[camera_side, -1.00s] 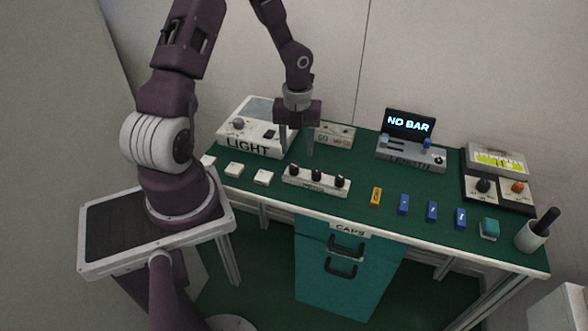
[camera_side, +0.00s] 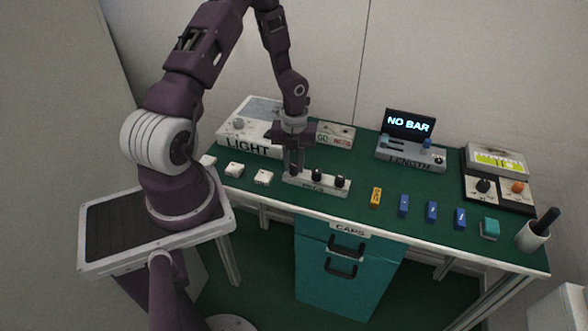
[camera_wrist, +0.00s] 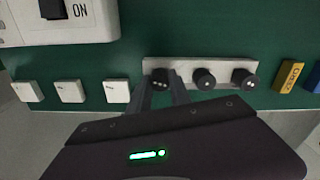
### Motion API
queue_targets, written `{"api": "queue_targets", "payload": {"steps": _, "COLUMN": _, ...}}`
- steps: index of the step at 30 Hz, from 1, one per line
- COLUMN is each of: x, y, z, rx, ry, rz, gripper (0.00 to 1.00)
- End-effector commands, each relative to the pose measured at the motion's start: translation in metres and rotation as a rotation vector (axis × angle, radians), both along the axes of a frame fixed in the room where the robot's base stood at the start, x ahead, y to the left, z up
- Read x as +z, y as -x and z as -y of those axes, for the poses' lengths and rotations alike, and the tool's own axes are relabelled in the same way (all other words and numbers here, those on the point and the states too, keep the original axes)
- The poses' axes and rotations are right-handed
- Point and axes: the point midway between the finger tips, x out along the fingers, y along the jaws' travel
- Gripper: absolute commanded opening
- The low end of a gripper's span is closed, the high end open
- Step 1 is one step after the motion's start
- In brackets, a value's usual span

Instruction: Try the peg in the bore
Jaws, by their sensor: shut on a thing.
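A white rack (camera_side: 325,189) with black round-headed pegs stands at the front middle of the green bench. My gripper (camera_side: 293,171) points down at the rack's left end, shut on the leftmost peg (camera_wrist: 161,75). Its fingers lie on either side of that peg in the wrist view; the peg's lower part is hidden, and I cannot tell whether it is still seated. The middle peg (camera_wrist: 204,78) and right peg (camera_wrist: 243,78) stand in the rack, untouched. White blocks (camera_wrist: 69,91) lie in a row left of the rack; no bore in them can be made out.
The LIGHT box (camera_side: 250,140) stands behind left, a GO gauge box (camera_side: 336,134) behind the rack. A LENGTH device (camera_side: 410,157) with a NO BAR display is further right. A yellow block (camera_side: 376,196), blue blocks (camera_side: 432,211) and a cup (camera_side: 532,236) line the front right.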

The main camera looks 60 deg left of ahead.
Motion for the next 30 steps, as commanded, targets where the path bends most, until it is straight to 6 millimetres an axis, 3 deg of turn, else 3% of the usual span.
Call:
{"api": "queue_targets", "payload": {"steps": 8, "x": 0.008, "y": -0.001, "z": 0.0, "rx": 0.002, "ry": 0.0, "rz": 0.004, "gripper": 0.0}}
{"api": "queue_targets", "payload": {"steps": 15, "x": 0.068, "y": -0.001, "z": -0.001, "rx": 0.002, "ry": -0.003, "rz": 0.006, "gripper": 0.0}}
{"api": "queue_targets", "payload": {"steps": 20, "x": 0.094, "y": -0.002, "z": -0.004, "rx": 0.013, "ry": -0.002, "rz": 0.002, "gripper": 0.0}}
{"api": "queue_targets", "payload": {"steps": 25, "x": 0.092, "y": -0.028, "z": -0.035, "rx": 0.163, "ry": -0.002, "rz": 0.001, "gripper": 0.0}}
{"api": "queue_targets", "payload": {"steps": 30, "x": 0.084, "y": -0.082, "z": -0.083, "rx": 0.404, "ry": -0.004, "rz": 0.003, "gripper": 0.0}}
